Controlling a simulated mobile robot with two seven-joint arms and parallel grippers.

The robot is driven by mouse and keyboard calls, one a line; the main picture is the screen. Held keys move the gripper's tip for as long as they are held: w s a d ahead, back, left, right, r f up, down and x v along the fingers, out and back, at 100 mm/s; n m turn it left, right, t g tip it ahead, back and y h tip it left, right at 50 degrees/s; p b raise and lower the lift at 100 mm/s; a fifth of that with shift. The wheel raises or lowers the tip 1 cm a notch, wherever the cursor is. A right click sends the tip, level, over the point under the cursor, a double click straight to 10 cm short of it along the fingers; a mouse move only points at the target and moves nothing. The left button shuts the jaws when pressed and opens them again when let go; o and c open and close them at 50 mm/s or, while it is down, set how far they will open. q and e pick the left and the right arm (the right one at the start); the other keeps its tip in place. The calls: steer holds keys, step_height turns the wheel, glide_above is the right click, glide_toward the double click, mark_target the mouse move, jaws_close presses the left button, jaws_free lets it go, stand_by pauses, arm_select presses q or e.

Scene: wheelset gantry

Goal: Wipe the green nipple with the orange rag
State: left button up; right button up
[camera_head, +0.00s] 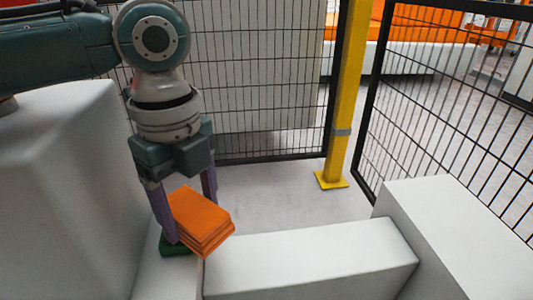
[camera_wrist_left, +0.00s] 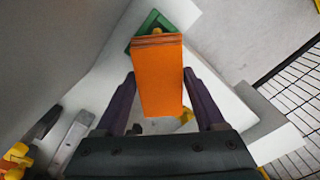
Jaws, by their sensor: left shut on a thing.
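The orange rag (camera_head: 203,219) is a folded, layered block between the fingers of my left gripper (camera_head: 188,218), which is shut on it. In the left wrist view the rag (camera_wrist_left: 158,80) reaches out past the fingertips. The green nipple (camera_head: 174,248) shows as a green piece low on a pale surface, just below and behind the rag. In the left wrist view its green base (camera_wrist_left: 181,17) has a small yellow-brown part at its middle, partly hidden by the rag's far end. I cannot tell whether rag and nipple touch. My right gripper is not in view.
A large pale block (camera_head: 60,190) stands at the left and a low pale block (camera_head: 310,262) at the front. Another pale block (camera_head: 450,230) is at the right. A yellow post (camera_head: 345,110) and black mesh fence (camera_head: 455,90) stand behind. Grey floor lies between.

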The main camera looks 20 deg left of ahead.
arm_select(q)
steer(key=shift+f+b, duration=0.4)
steer(key=shift+f, duration=0.65)
stand_by(0.4)
